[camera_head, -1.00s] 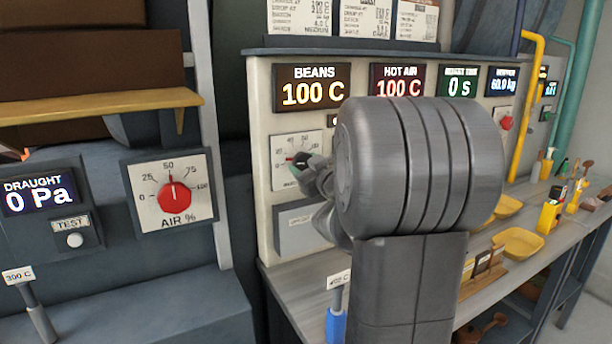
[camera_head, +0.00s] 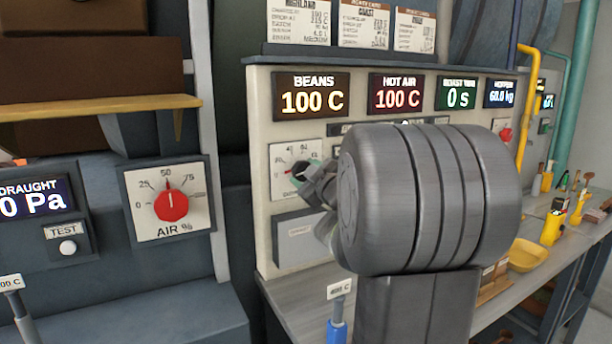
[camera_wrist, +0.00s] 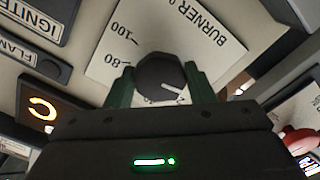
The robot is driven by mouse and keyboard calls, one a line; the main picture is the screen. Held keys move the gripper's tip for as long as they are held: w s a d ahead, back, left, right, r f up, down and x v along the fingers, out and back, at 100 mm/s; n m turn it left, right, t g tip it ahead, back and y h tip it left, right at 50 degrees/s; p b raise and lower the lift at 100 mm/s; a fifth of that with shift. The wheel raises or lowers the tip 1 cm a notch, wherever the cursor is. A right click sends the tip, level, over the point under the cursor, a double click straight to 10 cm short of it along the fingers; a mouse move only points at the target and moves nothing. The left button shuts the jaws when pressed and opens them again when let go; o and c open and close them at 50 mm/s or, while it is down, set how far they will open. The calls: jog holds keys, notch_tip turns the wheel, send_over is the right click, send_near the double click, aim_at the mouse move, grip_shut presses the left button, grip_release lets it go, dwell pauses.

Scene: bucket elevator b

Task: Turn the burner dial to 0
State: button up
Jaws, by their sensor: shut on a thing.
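The burner dial (camera_wrist: 160,75) is a dark round knob on a white plate marked BURNER (camera_wrist: 212,30) in the wrist view. Its white pointer line is toward the lower right of that picture. The 100 and 80 marks show at the upper left; the lower marks are mostly hidden behind the knob and my gripper. My gripper (camera_wrist: 162,84) has its dark green fingers on both sides of the knob, shut on it. In the head view the burner plate (camera_head: 283,159) is below the BEANS display, and my gripper (camera_head: 304,171) covers much of it.
The red AIR dial (camera_head: 171,206) is on the left panel, pointing near 50. The BEANS display (camera_head: 311,96) and HOT AIR display (camera_head: 396,93) each read 100 C. A blue-handled lever (camera_head: 337,331) stands below my arm. IGNITE (camera_wrist: 35,15) and FLAME labels lie beside the burner plate.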

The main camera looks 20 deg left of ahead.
jog(key=o, duration=1)
jog(key=shift+c, duration=0.2)
jog(key=v, duration=1.4)
jog(key=shift+a, duration=0.1)
jog(key=x, duration=1.4)
